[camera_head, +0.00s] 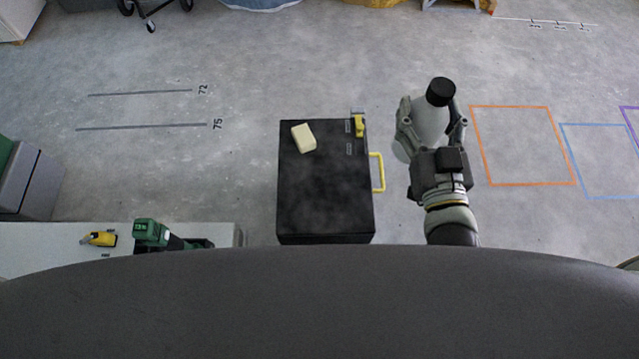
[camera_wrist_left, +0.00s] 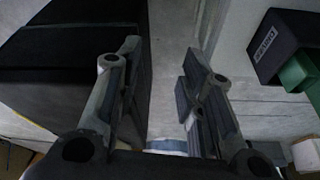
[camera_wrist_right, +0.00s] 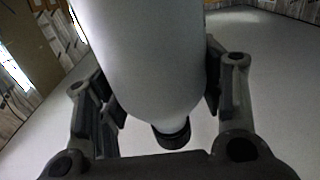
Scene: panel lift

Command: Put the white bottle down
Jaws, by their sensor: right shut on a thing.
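The white bottle (camera_head: 428,118) has a black cap and is held to the right of the black box in the head view. My right gripper (camera_head: 432,125) is shut on it, with a finger on each side. In the right wrist view the bottle (camera_wrist_right: 150,60) fills the space between the fingers, its black cap toward the palm. My left gripper (camera_wrist_left: 160,75) is open and empty in the left wrist view; it does not show in the head view.
A black box (camera_head: 325,200) with a yellow handle (camera_head: 378,172) bears a cream block (camera_head: 303,138). A light bench (camera_head: 60,255) at lower left holds a green tool (camera_head: 152,232) and a yellow tool (camera_head: 100,239).

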